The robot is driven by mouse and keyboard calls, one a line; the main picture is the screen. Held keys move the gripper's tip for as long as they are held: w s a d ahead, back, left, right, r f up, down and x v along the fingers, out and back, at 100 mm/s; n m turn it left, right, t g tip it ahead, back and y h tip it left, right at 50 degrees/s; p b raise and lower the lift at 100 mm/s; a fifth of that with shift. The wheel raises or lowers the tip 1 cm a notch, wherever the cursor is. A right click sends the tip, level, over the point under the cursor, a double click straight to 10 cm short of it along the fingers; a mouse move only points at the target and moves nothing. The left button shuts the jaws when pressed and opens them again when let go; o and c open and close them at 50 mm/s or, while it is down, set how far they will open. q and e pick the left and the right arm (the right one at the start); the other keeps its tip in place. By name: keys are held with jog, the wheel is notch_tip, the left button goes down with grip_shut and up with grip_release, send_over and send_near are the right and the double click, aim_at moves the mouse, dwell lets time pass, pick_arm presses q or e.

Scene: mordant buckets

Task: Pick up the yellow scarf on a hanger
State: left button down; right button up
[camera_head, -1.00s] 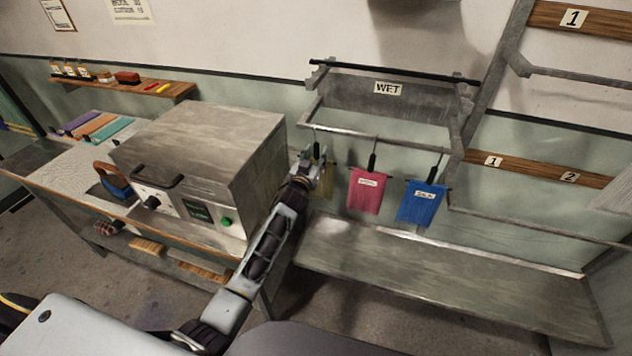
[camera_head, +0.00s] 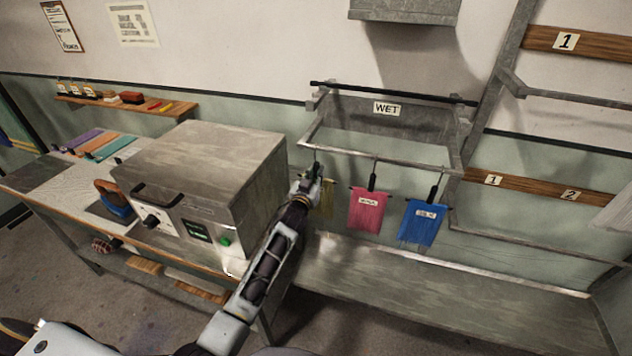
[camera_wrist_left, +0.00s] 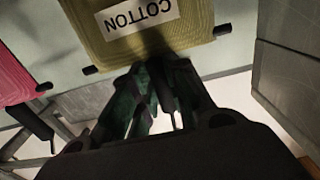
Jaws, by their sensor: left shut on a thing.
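The yellow scarf (camera_head: 329,200) hangs from its hanger at the left end of the WET rack's front rail, mostly hidden behind my left gripper in the head view. My left gripper (camera_head: 314,178) is at the hanger, just under the rail. In the left wrist view the scarf (camera_wrist_left: 150,45) shows upside down with a COTTON label, and the gripper's fingers (camera_wrist_left: 163,95) are closed around the dark hanger handle. Whether the hook still rests on the rail is hard to tell. My right gripper is not in view.
A pink scarf (camera_head: 367,210) and a blue scarf (camera_head: 421,222) hang to the right on the WET rack (camera_head: 400,158). A grey metal box (camera_head: 205,160) stands close on the left.

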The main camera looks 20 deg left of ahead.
aim_at(316, 166)
pick_arm(q)
jog(key=shift+r, duration=1.7)
jog(key=shift+s+b, duration=0.35)
jog(key=shift+s, duration=0.55)
jog(key=s+b, duration=0.2)
jog(key=s, duration=1.4)
jog(key=shift+a+b, duration=0.3)
jog(key=shift+a, duration=0.05)
jog(key=shift+r, duration=0.1)
